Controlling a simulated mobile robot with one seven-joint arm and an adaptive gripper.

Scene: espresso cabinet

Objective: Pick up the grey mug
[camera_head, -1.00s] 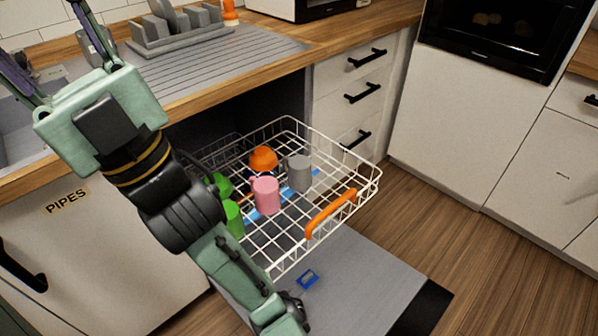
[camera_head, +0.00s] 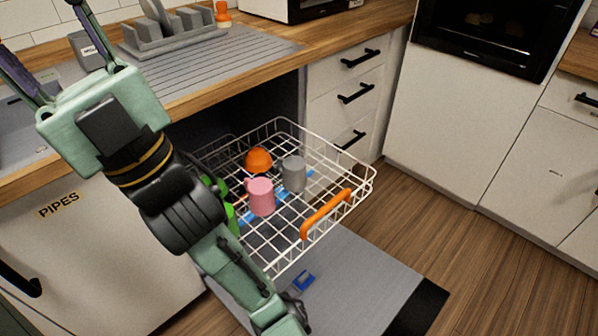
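The grey mug (camera_head: 294,174) stands in the pulled-out white wire dishwasher rack (camera_head: 363,191), to the right of the pink mug (camera_head: 260,197). An orange cup or bowl (camera_head: 258,160) sits behind the pink mug. Green items (camera_head: 231,219) at the rack's left are partly hidden by my arm. My gripper (camera_head: 52,48) is at the upper left, over the sink side of the counter and well away from the grey mug. Its fingers are spread wide, their tips cut off by the frame edge. I see nothing held between them.
The rack has an orange handle (camera_head: 326,214) at its front. Below it lies the open dishwasher door (camera_head: 360,280) with a blue item (camera_head: 304,281). Drawers stand right of the rack; the floor there is clear.

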